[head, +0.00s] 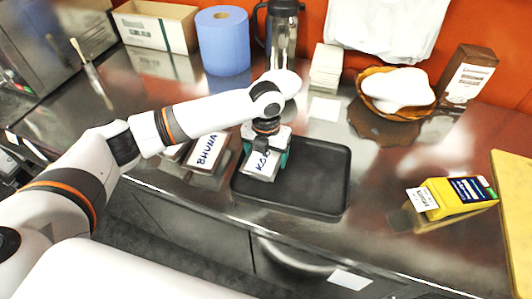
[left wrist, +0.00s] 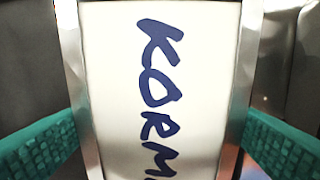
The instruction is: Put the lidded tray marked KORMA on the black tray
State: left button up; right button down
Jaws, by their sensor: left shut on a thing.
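The lidded tray marked KORMA (head: 260,165) has a white lid with blue hand lettering. In the head view it is at the left end of the black tray (head: 318,203), partly hidden by my gripper. My left gripper (head: 267,152) is shut on the KORMA tray, with its teal fingers on either side. In the left wrist view the KORMA lid (left wrist: 155,85) fills the middle between the two teal fingers. I cannot tell whether the KORMA tray touches the black tray's floor. My right gripper is not in view.
A yellow carton (head: 458,195) lies to the right. A blue paper roll (head: 223,42), a steel flask (head: 283,35) and a basket (head: 372,107) stand behind. The black tray's right part is empty.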

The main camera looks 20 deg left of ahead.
pick_arm(q)
jog(key=o, duration=1.1)
jog(key=shift+f, duration=0.1)
jog(key=shift+o, duration=0.2)
notch_tip(320, 180, up, 12)
jog(key=b, duration=0.1)
jog(key=shift+r+b, duration=0.2)
jog(key=shift+b, duration=0.15)
